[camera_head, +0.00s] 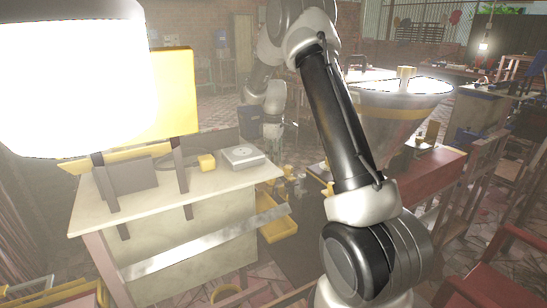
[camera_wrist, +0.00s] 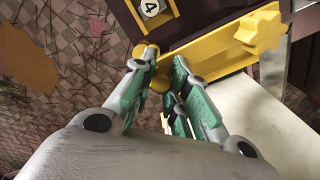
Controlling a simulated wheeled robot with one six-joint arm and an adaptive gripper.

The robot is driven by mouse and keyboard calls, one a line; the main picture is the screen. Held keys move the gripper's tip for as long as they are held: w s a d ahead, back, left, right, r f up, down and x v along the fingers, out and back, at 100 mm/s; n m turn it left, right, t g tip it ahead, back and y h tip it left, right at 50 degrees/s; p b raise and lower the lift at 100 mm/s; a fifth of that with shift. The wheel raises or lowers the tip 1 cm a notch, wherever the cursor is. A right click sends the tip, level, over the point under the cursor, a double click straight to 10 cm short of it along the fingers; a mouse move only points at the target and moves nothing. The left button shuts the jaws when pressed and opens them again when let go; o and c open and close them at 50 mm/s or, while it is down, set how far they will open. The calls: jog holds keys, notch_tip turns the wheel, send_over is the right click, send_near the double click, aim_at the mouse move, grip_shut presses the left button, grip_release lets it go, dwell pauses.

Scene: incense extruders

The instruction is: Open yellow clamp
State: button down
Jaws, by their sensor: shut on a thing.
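In the wrist view, a yellow clamp (camera_wrist: 215,65) runs as a bar along the edge of a dark machine body, with a lobed yellow knob (camera_wrist: 262,27) at its right. My gripper (camera_wrist: 165,66), with green and grey fingers, is shut around a small rounded yellow part (camera_wrist: 160,82) left of the bar. The fingers hide much of this part, and I cannot tell how it joins the bar. Another round yellow end (camera_wrist: 141,50) shows by the left fingertip.
In the head view, a pale worktable (camera_head: 120,212) holds a yellow block (camera_head: 207,162) and a grey device (camera_head: 243,156). A large funnel-shaped vessel (camera_head: 395,112) stands right of my arm, above a red bench (camera_head: 425,175).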

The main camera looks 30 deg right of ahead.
jog(key=c, duration=1.3)
grip_release()
jog(key=shift+c, duration=0.2)
jog(key=shift+r, duration=0.1)
notch_tip(320, 180, up, 12)
